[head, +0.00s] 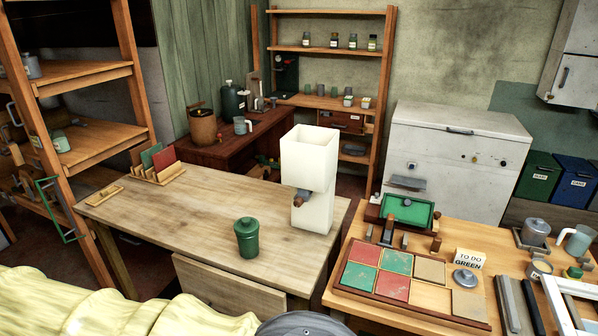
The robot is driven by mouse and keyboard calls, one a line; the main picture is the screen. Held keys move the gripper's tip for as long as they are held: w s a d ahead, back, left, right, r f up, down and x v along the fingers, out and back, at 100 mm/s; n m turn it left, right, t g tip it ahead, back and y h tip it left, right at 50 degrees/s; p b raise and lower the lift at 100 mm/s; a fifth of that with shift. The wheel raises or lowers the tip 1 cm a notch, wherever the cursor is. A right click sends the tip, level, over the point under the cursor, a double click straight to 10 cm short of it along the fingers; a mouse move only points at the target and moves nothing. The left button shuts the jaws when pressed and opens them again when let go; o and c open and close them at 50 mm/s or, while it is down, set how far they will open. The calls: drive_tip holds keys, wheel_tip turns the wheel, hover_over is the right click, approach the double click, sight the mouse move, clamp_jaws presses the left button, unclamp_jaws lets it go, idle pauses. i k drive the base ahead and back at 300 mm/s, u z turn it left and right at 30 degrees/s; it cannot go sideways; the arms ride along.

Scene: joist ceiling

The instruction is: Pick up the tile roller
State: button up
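I cannot pick out the tile roller for certain. The clearest tiling items are on the right-hand wooden table (470,236). A tile board (345,279) there holds red, green and tan square tiles. A round grey knobbed piece (465,278) lies on the board's right part. A green-lined tray (423,213) stands behind the board. Several small dark and brown pieces (388,230) stand between the tray and the board, too small to identify. My gripper is not in view.
A light wooden table (215,205) at left holds a tall cream hopper (310,155), a green lidded jar (247,238) and a rack of coloured panels (160,166). Its middle is clear. A yellow cloth (110,312) fills the lower left. A white chest (455,150) stands behind.

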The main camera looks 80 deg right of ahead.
sight(391, 219)
drive_tip(key=u, duration=0.1)
drive_tip(key=k, duration=1)
drive_tip(key=z, duration=1.1)
